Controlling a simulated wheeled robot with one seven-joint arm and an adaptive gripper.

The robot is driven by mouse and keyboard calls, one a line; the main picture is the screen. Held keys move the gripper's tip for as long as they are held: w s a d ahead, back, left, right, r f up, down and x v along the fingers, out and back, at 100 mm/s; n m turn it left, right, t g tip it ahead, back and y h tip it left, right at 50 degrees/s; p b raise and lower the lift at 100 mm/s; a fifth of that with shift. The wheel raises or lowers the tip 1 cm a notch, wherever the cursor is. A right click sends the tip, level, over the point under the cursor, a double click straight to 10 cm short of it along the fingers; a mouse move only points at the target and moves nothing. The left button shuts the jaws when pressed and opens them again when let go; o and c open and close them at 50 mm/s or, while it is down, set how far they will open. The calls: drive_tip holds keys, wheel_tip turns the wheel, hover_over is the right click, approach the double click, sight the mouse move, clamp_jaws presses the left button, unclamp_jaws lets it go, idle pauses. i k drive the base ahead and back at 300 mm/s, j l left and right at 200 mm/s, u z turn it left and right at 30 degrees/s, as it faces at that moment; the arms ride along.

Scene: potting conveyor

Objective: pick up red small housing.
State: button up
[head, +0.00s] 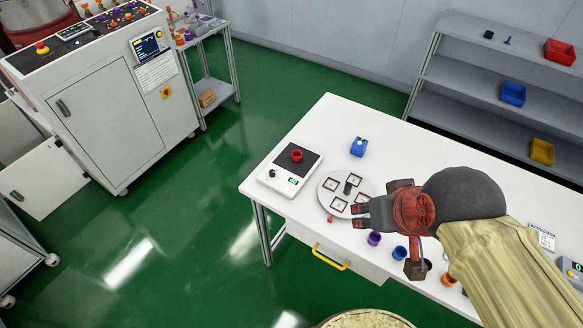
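A red round housing (296,155) sits on the dark plate of the scale at the table's left end. A much smaller red piece (331,219) lies at the near edge of the round turntable; its shape is too small to tell. My gripper (355,216) is over the turntable's near right edge, fingers pointing left. Its two dark fingers show a gap between them, with nothing visible in it. The fingertips are just right of the small red piece and well to the right of and nearer than the housing on the scale. My arm hides part of the table behind it.
The scale (282,182) and the turntable (326,200) with marked squares stand on the white table (310,122). A blue block (359,147) is behind. Purple (374,239), blue (399,253) and orange (449,279) parts line the front edge. Shelves with bins are at back right.

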sight(296, 154)
drive_tip(key=z, duration=0.7)
drive_tip(key=i+j+z, duration=0.1)
drive_tip(key=j+z, duration=0.65)
drive_tip(key=z, duration=0.25)
drive_tip(key=j+z, duration=0.45)
drive_tip(key=k+j+z, duration=0.2)
drive_tip(key=z, duration=0.3)
drive_tip(key=k+j, duration=0.2)
drive_tip(key=j, duration=0.25)
drive_tip(key=k+j+z, duration=0.1)
drive_tip(key=j, duration=0.3)
drive_tip(key=k+j, duration=0.35)
drive_tip(key=k+j+z, duration=0.1)
drive_tip(key=j, duration=0.4)
drive_tip(key=k, duration=0.1)
